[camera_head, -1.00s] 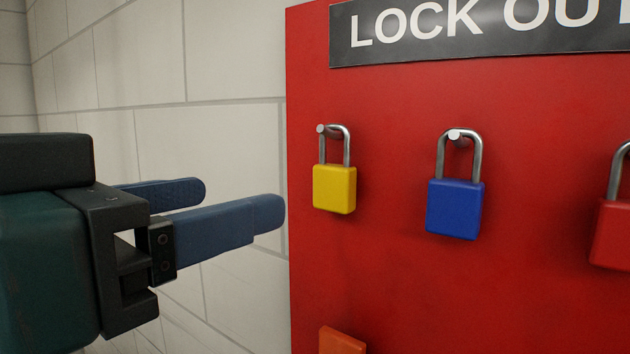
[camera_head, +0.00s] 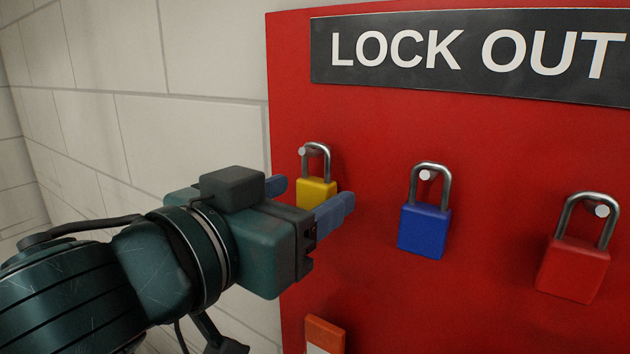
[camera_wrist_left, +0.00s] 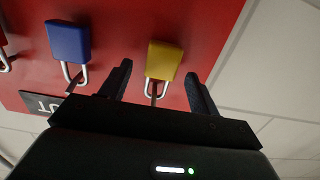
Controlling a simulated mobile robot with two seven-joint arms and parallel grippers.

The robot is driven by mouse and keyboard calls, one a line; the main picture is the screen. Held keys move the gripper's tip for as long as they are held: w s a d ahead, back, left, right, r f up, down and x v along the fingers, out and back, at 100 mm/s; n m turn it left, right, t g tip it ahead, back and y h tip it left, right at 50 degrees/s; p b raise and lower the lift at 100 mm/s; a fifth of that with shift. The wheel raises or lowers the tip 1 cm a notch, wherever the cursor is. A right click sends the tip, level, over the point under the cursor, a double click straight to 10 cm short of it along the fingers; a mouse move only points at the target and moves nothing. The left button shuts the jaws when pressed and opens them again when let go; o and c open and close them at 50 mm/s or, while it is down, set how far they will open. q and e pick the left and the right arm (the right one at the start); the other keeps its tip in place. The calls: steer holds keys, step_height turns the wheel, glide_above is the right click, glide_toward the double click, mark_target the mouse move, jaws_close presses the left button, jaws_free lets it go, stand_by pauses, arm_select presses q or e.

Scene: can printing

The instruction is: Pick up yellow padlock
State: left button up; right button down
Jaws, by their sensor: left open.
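The yellow padlock (camera_head: 316,191) hangs by its silver shackle from a peg on the red board. My left gripper (camera_head: 312,196) is open, with one finger on each side of the padlock's body in the head view; the near finger hides its lower part. In the left wrist view, the yellow padlock (camera_wrist_left: 163,60) appears between the two open fingers (camera_wrist_left: 158,85), slightly beyond their tips, with a gap on both sides. I see no contact. My right gripper is not in view.
A blue padlock (camera_head: 424,230) hangs just right of the gripper, and a red padlock (camera_head: 573,268) farther right. A black LOCK OUT sign (camera_head: 470,52) is above. An orange item (camera_head: 325,333) is on the board below. A pale block wall (camera_head: 120,100) lies left.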

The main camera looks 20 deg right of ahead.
arm_select(q)
steer(key=shift+w+d, duration=0.4)
steer(key=shift+d, duration=0.05)
steer(key=shift+w+d, duration=0.15)
steer(key=shift+d, duration=0.05)
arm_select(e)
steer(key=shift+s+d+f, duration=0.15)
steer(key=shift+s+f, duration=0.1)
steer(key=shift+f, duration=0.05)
arm_select(q)
steer(key=shift+c, duration=0.3)
steer(key=c, duration=1)
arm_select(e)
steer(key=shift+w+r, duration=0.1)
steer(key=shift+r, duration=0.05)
arm_select(q)
steer(key=shift+c, duration=0.2)
